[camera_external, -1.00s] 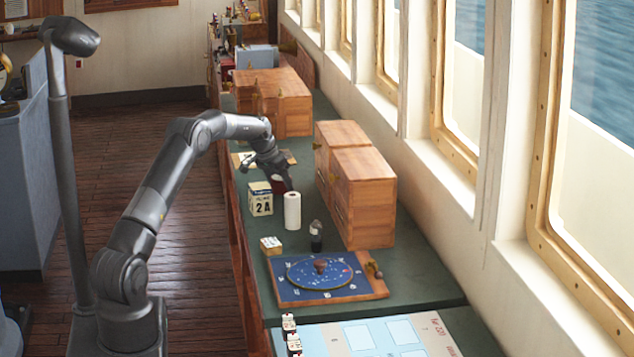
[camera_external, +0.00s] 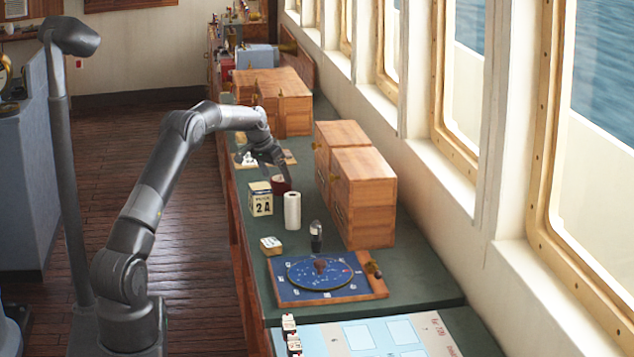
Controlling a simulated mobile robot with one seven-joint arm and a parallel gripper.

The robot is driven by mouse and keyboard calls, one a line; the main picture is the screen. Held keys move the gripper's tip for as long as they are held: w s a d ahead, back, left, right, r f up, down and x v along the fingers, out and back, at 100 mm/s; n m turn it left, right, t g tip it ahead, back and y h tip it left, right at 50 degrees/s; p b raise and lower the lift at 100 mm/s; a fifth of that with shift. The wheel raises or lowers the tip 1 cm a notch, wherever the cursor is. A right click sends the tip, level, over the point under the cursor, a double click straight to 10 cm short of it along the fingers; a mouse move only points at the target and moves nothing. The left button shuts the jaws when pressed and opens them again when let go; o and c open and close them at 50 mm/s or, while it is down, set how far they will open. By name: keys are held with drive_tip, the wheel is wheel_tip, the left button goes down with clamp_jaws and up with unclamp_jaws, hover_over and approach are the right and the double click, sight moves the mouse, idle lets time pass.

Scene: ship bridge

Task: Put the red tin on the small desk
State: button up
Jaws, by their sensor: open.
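The red tin (camera_external: 281,183) stands on the green-topped counter, behind the white roll and beside the calendar block; its lower part is partly hidden by them. My gripper (camera_external: 272,172) is open and empty, just above and slightly left of the tin, with its fingers pointing down. The gap between fingers and tin is small, and I cannot tell whether they touch. I cannot make out which surface is the small desk.
A white roll (camera_external: 292,211), a calendar block (camera_external: 260,199) and a dark bottle (camera_external: 316,236) stand close by on the counter. Wooden cabinets (camera_external: 365,190) stand to the right. A blue round chart board (camera_external: 325,277) lies in front. Windows line the right wall.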

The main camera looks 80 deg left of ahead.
drive_tip(key=v, duration=0.6)
drive_tip(key=shift+r, duration=0.3)
drive_tip(key=shift+s, duration=0.15)
